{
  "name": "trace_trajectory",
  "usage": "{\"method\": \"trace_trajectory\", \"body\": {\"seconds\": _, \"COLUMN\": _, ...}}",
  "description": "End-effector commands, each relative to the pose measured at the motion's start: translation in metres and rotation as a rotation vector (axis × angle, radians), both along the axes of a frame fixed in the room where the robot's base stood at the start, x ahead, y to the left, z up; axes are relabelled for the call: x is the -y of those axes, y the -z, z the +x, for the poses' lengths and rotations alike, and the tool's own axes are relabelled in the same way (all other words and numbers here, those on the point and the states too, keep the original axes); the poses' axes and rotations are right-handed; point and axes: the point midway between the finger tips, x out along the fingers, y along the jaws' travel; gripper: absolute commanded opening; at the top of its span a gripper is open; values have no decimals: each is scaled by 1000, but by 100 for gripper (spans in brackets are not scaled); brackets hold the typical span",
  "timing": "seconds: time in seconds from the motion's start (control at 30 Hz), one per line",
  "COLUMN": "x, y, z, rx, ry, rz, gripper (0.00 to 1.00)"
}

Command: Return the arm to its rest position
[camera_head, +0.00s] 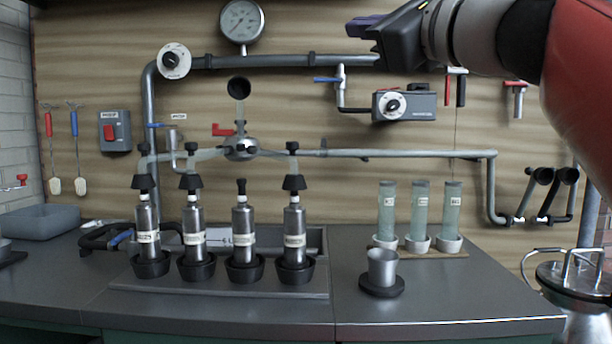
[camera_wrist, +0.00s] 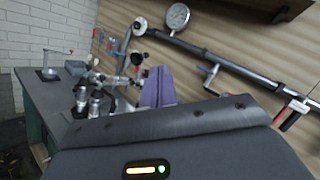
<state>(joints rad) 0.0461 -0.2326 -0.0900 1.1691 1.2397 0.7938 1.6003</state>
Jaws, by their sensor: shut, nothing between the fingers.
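My gripper (camera_head: 362,27) is at the top of the head view, high above the counter and in front of the upper pipe. It points left, and its purple fingers are closed together with nothing between them. The wrist view shows the purple fingers (camera_wrist: 157,87) side by side above the dark gripper body. My red and grey arm reaches in from the upper right of the head view.
Several metal bottles (camera_head: 243,232) stand in black cups on the counter (camera_head: 440,300). Tubes (camera_head: 420,212) and a metal cup (camera_head: 382,268) stand right. Pipes, a gauge (camera_head: 242,20) and a grey box (camera_head: 404,105) are on the wall. A metal can (camera_head: 580,290) stands far right.

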Motion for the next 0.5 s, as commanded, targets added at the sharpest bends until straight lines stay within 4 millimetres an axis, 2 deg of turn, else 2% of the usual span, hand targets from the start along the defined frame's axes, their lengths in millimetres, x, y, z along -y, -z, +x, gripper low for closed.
{"method": "trace_trajectory", "body": {"seconds": 0.27, "x": 0, "y": 55, "z": 9, "rx": -14, "ry": 73, "rz": -229, "gripper": 0}}
{"method": "trace_trajectory", "body": {"seconds": 0.37, "x": 1, "y": 83, "z": 10, "rx": -18, "ry": 98, "rz": -349, "gripper": 0}}
{"method": "trace_trajectory", "body": {"seconds": 0.5, "x": 3, "y": 134, "z": 10, "rx": -26, "ry": 121, "rz": -559, "gripper": 0}}
